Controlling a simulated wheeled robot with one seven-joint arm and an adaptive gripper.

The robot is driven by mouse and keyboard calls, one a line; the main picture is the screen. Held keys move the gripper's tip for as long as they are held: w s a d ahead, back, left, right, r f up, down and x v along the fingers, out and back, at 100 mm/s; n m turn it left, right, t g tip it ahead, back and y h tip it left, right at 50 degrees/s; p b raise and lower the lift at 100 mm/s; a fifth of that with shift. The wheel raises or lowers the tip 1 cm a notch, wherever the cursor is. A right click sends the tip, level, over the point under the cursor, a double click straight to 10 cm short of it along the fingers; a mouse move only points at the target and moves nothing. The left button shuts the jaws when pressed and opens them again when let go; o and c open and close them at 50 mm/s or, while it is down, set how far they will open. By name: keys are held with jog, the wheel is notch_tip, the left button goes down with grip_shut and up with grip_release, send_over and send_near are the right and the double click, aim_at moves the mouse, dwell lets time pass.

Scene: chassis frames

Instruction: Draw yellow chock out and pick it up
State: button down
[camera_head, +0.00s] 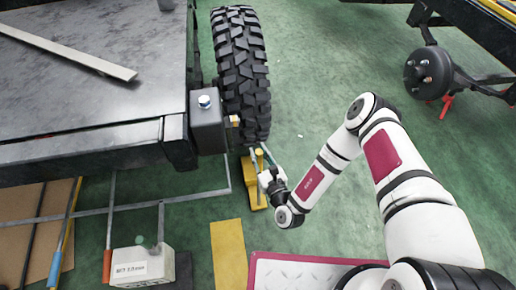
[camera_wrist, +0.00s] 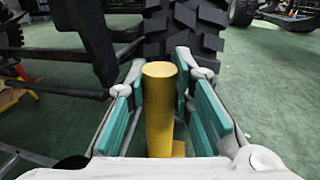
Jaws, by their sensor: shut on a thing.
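The yellow chock (camera_head: 254,193) lies on the green floor at the near foot of the black tyre (camera_head: 241,70) in the head view. Its upright yellow post stands between my fingers, and it fills the middle of the wrist view (camera_wrist: 159,110). My gripper (camera_head: 263,158) is shut on this post, with teal pads on both sides. The tyre rises just behind the post in the wrist view (camera_wrist: 186,28). Whether the chock touches the tyre or is off the floor I cannot tell. Part of the chock's base is hidden by my gripper.
A grey metal chassis (camera_head: 100,110) with a grey box (camera_head: 208,125) stands close left of the tyre. A white labelled box (camera_head: 142,267) and long-handled tools lie at lower left. A yellow floor strip (camera_head: 228,250) is near. Green floor to the right is open up to another axle hub (camera_head: 428,72).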

jog(key=a+p+v, duration=0.1)
jog(key=p+v, duration=0.2)
jog(key=v, duration=0.4)
jog(key=shift+s+f, duration=0.15)
jog(key=shift+s, duration=0.15)
dwell(0.4)
jog(key=shift+a, duration=0.15)
jog(key=c, duration=1.3)
grip_release()
jog(key=shift+w, duration=0.1)
